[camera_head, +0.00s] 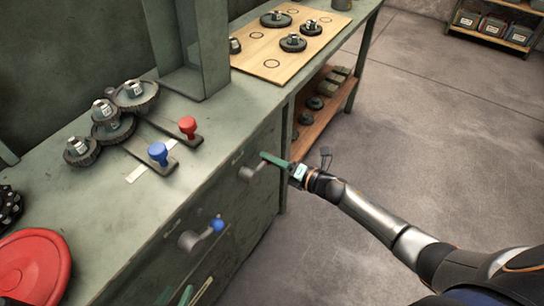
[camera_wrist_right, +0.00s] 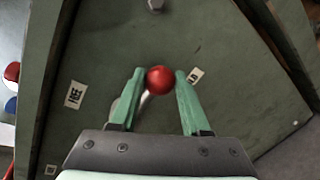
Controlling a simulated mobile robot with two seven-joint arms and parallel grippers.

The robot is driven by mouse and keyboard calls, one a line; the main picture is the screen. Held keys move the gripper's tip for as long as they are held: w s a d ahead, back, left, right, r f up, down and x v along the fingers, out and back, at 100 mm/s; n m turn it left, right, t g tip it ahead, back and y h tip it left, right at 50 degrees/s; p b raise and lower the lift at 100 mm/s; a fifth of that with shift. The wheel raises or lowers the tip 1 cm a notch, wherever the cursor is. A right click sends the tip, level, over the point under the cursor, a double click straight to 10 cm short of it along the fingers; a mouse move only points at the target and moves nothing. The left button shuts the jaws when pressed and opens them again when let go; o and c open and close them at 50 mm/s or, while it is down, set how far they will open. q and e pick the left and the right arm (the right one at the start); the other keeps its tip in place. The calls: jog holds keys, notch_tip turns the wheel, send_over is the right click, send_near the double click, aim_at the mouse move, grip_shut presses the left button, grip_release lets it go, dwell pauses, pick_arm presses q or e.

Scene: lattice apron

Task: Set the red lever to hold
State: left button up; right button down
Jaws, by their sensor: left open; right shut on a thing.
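In the right wrist view a red ball knob (camera_wrist_right: 160,80) on a pale lever arm sits between the green fingertips of my right gripper (camera_wrist_right: 160,82), which is shut on it. In the head view my right gripper (camera_head: 275,160) is at the bench's front panel, beside a grey lever hub (camera_head: 249,173); it hides the red knob. White labels flank the lever, one at left (camera_wrist_right: 75,95) and one at right (camera_wrist_right: 196,75); I cannot read them surely. My left gripper (camera_head: 194,294) is open and empty at the bottom edge, low by the panel.
A blue-knobbed lever (camera_head: 217,225) is on the same panel. On the bench top stand a red slider knob (camera_head: 187,126), a blue slider knob (camera_head: 158,153), several gears (camera_head: 112,120) and a red disc (camera_head: 35,268). The floor (camera_head: 420,130) at right is clear.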

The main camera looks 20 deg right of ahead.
jog(key=shift+s+f+m+g+y+b, duration=0.15)
jog(key=shift+f+m+g+y+b, duration=0.15)
jog(key=shift+f+m, duration=0.9)
jog(key=c, duration=0.8)
grip_release()
jog(key=o, duration=0.4)
jog(key=shift+a, duration=0.1)
jog(key=shift+r, duration=0.1)
jog(key=p+v, duration=0.2)
jog(key=v, duration=1)
jog(key=shift+s, duration=0.2)
